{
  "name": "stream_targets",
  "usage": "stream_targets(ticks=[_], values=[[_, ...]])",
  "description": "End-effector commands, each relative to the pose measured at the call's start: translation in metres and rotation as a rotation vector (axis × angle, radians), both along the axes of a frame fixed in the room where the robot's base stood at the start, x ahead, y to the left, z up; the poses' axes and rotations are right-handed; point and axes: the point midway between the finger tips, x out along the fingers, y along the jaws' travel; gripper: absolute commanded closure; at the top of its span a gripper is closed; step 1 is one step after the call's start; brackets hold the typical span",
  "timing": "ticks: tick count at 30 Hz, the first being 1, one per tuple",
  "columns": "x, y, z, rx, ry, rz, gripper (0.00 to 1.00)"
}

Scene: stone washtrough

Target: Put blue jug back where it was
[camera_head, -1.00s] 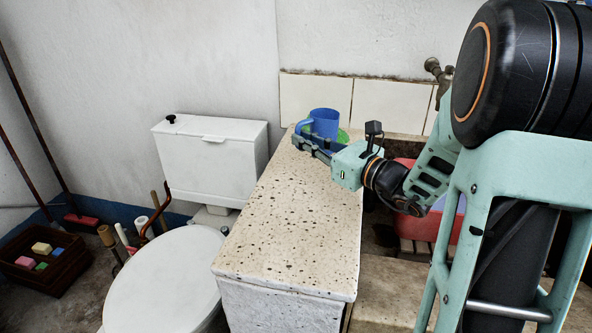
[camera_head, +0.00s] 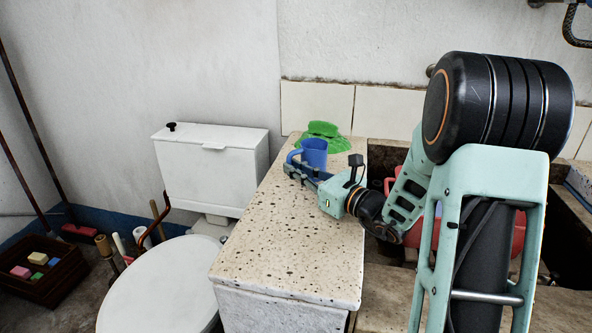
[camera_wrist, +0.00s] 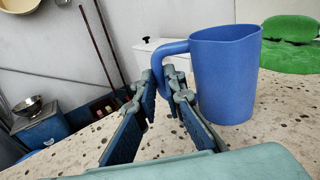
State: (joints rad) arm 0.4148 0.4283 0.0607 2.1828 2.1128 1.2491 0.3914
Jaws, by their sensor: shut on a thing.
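The blue jug (camera_head: 316,150) is upright over the far part of the speckled stone slab (camera_head: 280,230), in front of a green item. It also shows in the wrist view (camera_wrist: 226,80), with its handle to the left. My gripper (camera_head: 296,168) reaches in from the right, in front of the jug. In the wrist view its fingers (camera_wrist: 160,88) are shut on the lower part of the jug's handle. The jug's base is close to the slab; I cannot tell whether it touches.
A crumpled green item (camera_head: 322,130) lies behind the jug near the tiled wall. A white toilet cistern (camera_head: 208,165) stands left of the slab. A red basin (camera_head: 520,232) is partly hidden behind my arm. The slab's near part is clear.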

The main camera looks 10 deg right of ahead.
Motion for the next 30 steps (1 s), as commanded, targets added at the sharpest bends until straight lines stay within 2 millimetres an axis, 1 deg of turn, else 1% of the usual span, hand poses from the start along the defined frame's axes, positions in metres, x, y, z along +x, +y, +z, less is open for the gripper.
stream_targets(ticks=[1, 2, 6, 7, 14, 18, 20, 23, 30], values=[[0.0, 0.0, -0.002, 0.0, -0.002, 0.0, 1.0], [0.0, 0.0, -0.003, 0.0, 0.0, 0.0, 0.9], [0.0, 0.0, -0.002, 0.0, 0.0, 0.0, 0.74], [0.0, 0.0, -0.002, 0.0, 0.0, 0.0, 0.73], [0.0, 0.0, -0.002, 0.0, 0.0, 0.0, 0.73], [-0.002, -0.002, 0.002, -0.001, 0.001, -0.001, 0.73], [-0.009, -0.007, 0.002, 0.0, 0.001, -0.002, 0.73], [-0.025, -0.018, 0.003, 0.001, 0.003, -0.004, 0.73], [-0.069, -0.048, 0.003, 0.001, 0.002, -0.005, 0.73]])
